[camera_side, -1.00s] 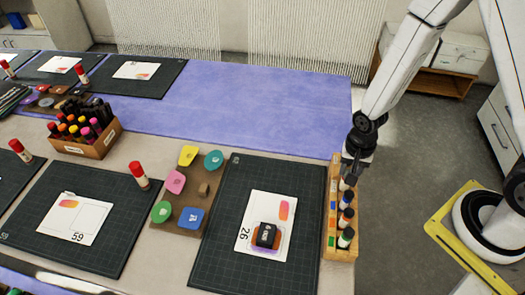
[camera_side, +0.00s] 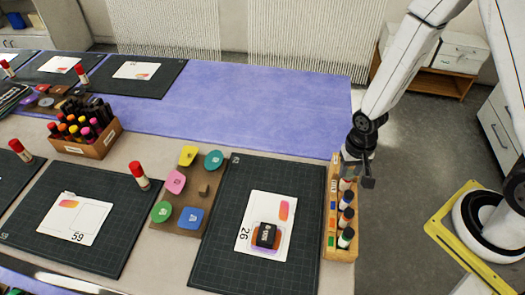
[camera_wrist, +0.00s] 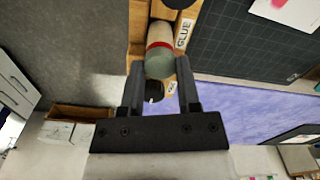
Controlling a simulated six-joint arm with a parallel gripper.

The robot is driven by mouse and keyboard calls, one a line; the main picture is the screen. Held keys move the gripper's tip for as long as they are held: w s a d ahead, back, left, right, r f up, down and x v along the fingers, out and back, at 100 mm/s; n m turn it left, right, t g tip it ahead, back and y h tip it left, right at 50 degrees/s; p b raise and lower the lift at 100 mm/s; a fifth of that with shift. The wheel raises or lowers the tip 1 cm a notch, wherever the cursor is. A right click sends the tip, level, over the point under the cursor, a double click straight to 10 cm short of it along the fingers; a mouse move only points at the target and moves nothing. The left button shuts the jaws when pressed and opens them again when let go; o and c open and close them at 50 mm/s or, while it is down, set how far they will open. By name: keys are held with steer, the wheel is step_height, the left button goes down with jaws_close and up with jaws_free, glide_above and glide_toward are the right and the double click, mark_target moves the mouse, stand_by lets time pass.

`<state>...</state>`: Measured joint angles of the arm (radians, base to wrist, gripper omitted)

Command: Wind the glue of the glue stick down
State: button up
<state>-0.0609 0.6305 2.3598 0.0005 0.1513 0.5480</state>
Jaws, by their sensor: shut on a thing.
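The glue stick (camera_wrist: 159,38) shows in the wrist view as a pale cylinder with a red band and a grey-green end. It stands at a wooden rack (camera_wrist: 137,22), beside a label reading GLUE (camera_wrist: 184,34). My gripper (camera_wrist: 160,65) is shut on the grey-green end, one finger on each side. Whether any glue sticks out cannot be seen.
Several dark-capped bottles (camera_side: 346,216) stand in the rack close to my gripper. A dark cutting mat (camera_side: 217,250) with a card (camera_side: 281,240) and a black-and-orange stamp block (camera_side: 266,236) lies to the left. Beyond the rack's right side is open floor.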

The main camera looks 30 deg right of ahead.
steer(key=shift+n, duration=1.9)
steer(key=n, duration=0.3)
steer(key=shift+n, duration=0.6)
